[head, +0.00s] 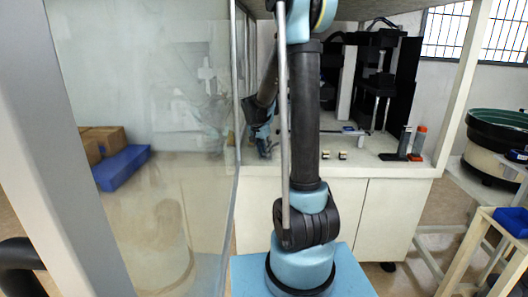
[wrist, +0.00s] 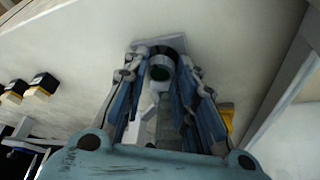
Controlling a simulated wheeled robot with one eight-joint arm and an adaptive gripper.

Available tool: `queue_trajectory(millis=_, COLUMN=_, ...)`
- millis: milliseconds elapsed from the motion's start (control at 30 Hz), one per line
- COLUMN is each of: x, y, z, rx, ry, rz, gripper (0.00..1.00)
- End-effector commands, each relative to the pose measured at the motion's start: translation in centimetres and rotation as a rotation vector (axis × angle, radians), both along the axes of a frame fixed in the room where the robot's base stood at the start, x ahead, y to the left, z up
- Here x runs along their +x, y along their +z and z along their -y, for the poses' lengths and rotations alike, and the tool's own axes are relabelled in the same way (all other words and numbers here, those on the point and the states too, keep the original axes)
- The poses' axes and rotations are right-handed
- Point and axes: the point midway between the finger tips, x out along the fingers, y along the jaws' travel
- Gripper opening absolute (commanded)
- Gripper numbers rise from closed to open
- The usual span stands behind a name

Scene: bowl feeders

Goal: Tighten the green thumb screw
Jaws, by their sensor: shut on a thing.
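My gripper (wrist: 160,85) shows in the wrist view with a finger on each side of a round, dull grey-green knob with a dark rim, which I take to be the green thumb screw (wrist: 161,68). The fingers are shut on it. A pale bracket or plate (wrist: 143,46) lies just behind it. Shade and the fingers hide much of the screw, so its thread and seating cannot be seen. In the head view my gripper (head: 263,147) is low over the white bench, partly behind a metal post, and the screw cannot be made out.
Two small black-and-yellow blocks (wrist: 42,84) sit on the bench (head: 385,170), left in the wrist view. A yellow piece (wrist: 227,117) is close right of the fingers. A glass panel (head: 150,120) and metal post (head: 283,120) stand near my arm.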

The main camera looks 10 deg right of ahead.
Motion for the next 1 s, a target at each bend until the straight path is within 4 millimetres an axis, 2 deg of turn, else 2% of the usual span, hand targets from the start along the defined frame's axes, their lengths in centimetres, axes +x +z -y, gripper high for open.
queue_trajectory(millis=600, x=0.17, y=0.03, z=-0.21, rx=0.002, ry=-0.043, rz=0.002, gripper=0.02)
queue_trajectory(millis=633, x=0.17, y=0.03, z=-0.21, rx=0.002, ry=-0.043, rz=0.002, gripper=0.28)
queue_trajectory(millis=667, x=0.18, y=0.03, z=-0.21, rx=0.003, ry=-0.043, rz=0.002, gripper=0.34)
queue_trajectory(millis=1000, x=0.08, y=0.10, z=-0.13, rx=0.002, ry=-0.044, rz=0.000, gripper=0.34)
